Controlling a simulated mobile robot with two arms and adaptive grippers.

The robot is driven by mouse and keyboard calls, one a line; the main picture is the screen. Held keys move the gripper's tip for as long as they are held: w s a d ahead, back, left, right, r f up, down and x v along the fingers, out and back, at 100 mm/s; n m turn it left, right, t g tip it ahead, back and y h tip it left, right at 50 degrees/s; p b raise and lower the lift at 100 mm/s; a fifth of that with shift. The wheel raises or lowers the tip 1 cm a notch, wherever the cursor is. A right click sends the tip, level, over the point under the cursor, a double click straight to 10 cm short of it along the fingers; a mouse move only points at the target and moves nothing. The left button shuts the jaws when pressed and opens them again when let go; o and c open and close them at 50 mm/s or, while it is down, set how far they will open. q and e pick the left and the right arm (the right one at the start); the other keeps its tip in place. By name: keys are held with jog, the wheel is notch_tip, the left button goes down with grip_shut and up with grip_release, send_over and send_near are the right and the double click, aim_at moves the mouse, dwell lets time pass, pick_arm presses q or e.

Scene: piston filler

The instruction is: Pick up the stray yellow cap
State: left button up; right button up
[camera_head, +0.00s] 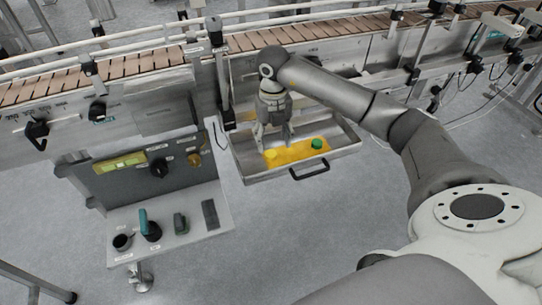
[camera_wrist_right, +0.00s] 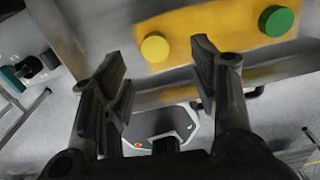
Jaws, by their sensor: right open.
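The yellow cap (camera_head: 270,154) lies on a yellow pad (camera_head: 292,152) in a metal tray with a black handle. It also shows in the wrist view (camera_wrist_right: 155,47), beyond the fingertips and between their lines. My right gripper (camera_head: 273,142) points down over the tray, close to the cap on its far side in the head view. Its two fingers are spread, with nothing between them in the wrist view (camera_wrist_right: 158,68). I cannot tell the exact height of the fingertips above the pad. My left gripper is not in view.
A green cap (camera_head: 317,144) sits on the same pad, to the right. The tray's rim (camera_head: 345,150) surrounds the pad. A control panel (camera_head: 150,165) with knobs stands left of the tray. A conveyor (camera_head: 130,65) runs behind.

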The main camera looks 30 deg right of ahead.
aim_at(271, 153)
jog(key=f, duration=0.2)
jog(key=f+b, duration=0.1)
jog(key=f, duration=0.2)
jog(key=shift+w+a+f, duration=0.2)
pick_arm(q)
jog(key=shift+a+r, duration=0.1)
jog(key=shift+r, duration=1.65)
pick_arm(e)
jog(key=c, duration=0.8)
